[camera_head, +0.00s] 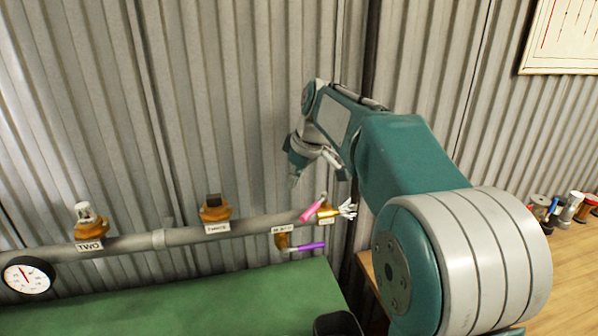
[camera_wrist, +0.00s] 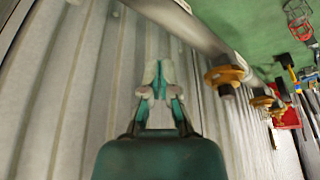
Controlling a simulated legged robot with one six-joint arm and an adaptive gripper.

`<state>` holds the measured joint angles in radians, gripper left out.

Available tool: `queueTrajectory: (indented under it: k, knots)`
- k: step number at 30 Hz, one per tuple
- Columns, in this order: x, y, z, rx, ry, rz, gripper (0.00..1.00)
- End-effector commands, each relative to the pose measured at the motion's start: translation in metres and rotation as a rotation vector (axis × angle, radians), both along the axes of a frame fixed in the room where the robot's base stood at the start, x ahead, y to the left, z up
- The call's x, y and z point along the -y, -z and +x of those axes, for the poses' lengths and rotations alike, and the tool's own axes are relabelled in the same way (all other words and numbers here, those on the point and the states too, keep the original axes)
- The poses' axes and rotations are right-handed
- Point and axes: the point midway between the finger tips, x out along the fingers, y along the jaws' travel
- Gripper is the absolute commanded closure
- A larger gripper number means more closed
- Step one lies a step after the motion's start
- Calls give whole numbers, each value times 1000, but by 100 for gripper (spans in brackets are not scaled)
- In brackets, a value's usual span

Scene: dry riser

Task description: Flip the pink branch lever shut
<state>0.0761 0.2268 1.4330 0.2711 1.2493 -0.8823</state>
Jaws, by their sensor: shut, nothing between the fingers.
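The pink lever (camera_head: 313,208) is on the right end of the grey pipe in the head view. It tilts up to the right beside a brass fitting (camera_head: 328,213). My gripper (camera_head: 294,181) points down just above and left of the lever, with its fingers closed and empty. The head view does not show clearly how far apart they are. In the wrist view the closed fingertips (camera_wrist: 158,68) are in front of the corrugated wall. I cannot make out the pink lever there.
A purple lever (camera_head: 311,247) sits on a lower branch below the pink one. The grey pipe (camera_head: 180,237) carries orange-collared valves (camera_head: 214,213) and a gauge (camera_head: 27,275). A green bench top (camera_head: 200,300) lies below. The corrugated wall (camera_head: 230,100) stands behind.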

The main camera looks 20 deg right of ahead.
Motion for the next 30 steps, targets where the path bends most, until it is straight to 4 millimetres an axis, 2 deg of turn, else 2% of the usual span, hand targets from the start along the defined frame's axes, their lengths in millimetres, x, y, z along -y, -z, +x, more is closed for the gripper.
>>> queueTrajectory:
  k: [7,15,30]
  knots:
    - [-12,45,11,-4,-2,0,100]
    - [13,50,-14,2,3,0,100]
    - [16,51,-17,1,-4,0,100]
